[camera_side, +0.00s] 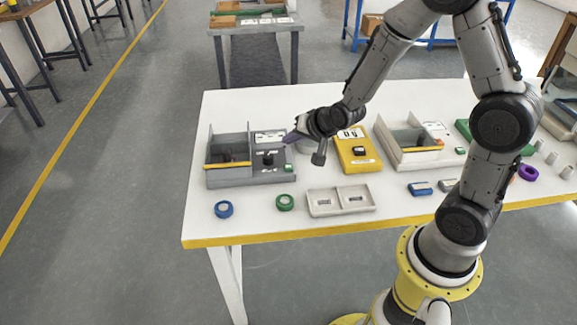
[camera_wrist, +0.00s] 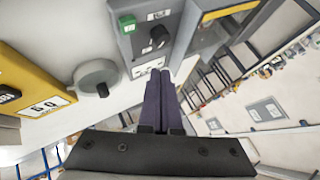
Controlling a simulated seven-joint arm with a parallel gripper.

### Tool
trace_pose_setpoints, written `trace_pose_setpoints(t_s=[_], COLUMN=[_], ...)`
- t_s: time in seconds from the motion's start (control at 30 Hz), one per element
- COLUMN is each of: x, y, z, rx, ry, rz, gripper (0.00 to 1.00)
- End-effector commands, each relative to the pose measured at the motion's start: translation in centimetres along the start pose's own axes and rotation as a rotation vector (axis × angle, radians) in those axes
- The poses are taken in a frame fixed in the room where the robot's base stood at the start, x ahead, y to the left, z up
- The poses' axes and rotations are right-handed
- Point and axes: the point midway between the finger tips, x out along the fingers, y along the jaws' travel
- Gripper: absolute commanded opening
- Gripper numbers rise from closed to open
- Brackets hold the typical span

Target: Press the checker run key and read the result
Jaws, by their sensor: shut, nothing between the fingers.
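A grey unit (camera_side: 222,178) stands at the left of the table, with an open bin on its left and a control panel on its right. The panel carries a black knob (camera_side: 268,158), a small green key (camera_side: 289,168) and a white plate (camera_side: 270,137). The green key (camera_wrist: 127,24) and black knob (camera_wrist: 157,37) also show in the wrist view. My gripper (camera_side: 289,138) has its purple fingers shut and empty, by the panel's back right corner. In the wrist view the fingers (camera_wrist: 158,78) point toward the panel, apart from the green key. No result text is legible on the panel.
A yellow device (camera_side: 358,155) with a numeric display (camera_side: 351,132) stands right of my gripper; its digits are too small to read surely. A round grey part (camera_wrist: 97,74) lies between.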

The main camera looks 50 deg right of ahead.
Motion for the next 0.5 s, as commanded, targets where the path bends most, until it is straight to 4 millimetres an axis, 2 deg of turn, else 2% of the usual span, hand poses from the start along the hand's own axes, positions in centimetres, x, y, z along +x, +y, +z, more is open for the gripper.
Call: trace_pose_setpoints(t_s=[0.2,0.5], x=[2.1,4.0], y=[1.6,2.9], z=[1.7,3.0], rx=[0.0,0.0], ry=[-0.004,-0.001], rz=[0.004,0.001], gripper=[0.0,0.0])
